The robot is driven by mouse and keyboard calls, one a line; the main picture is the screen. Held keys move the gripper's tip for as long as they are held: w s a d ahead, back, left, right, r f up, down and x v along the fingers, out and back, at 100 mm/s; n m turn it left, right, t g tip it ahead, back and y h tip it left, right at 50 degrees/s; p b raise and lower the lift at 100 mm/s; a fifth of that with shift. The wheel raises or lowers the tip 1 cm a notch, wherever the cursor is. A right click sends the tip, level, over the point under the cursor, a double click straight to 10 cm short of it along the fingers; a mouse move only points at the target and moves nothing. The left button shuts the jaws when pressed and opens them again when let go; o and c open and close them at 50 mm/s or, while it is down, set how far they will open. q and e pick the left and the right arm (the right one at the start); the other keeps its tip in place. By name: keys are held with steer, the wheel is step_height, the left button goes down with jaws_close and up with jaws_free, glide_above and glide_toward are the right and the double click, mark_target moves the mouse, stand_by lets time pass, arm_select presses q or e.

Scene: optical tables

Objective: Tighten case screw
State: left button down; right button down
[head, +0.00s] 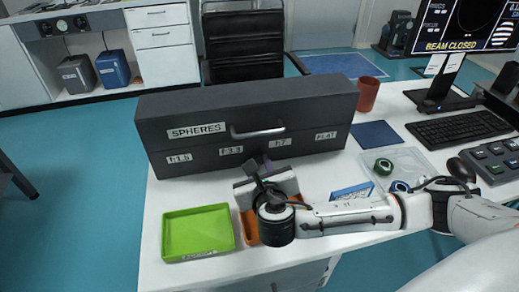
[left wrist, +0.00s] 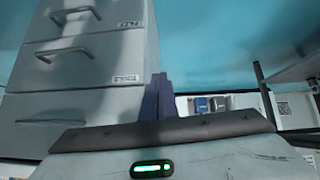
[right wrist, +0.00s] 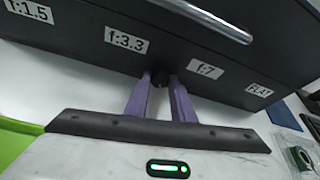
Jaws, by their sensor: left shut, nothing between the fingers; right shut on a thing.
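The dark grey case (head: 290,118) lies on the white table, labelled SPHERES, with lens labels along its lower front. It also fills the top of the right wrist view (right wrist: 185,50). In that view a small round black screw (right wrist: 160,78) shows at the case's front between the f:3.3 and f:7 labels. My right gripper (right wrist: 161,82) has its purple fingers shut on the screw, one on each side. In the head view this gripper (head: 264,166) is at the case front, hiding the screw. My left gripper (left wrist: 157,85) is shut and empty, facing drawers and floor; the head view lacks it.
A green tray (head: 197,232) and a partly hidden orange tray (head: 250,227) lie in front of the case. A clear tray (head: 412,163) with green and blue round parts, a red cup (head: 368,94) and a keyboard (head: 459,129) are to the right.

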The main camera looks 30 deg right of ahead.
steer(key=shift+n+h+p, duration=0.3)
steer(key=shift+p, duration=0.15)
steer(key=c, duration=1.5)
jaws_free()
steer(key=p+v, duration=0.1)
steer(key=v, duration=0.9)
steer(key=shift+s, duration=0.15)
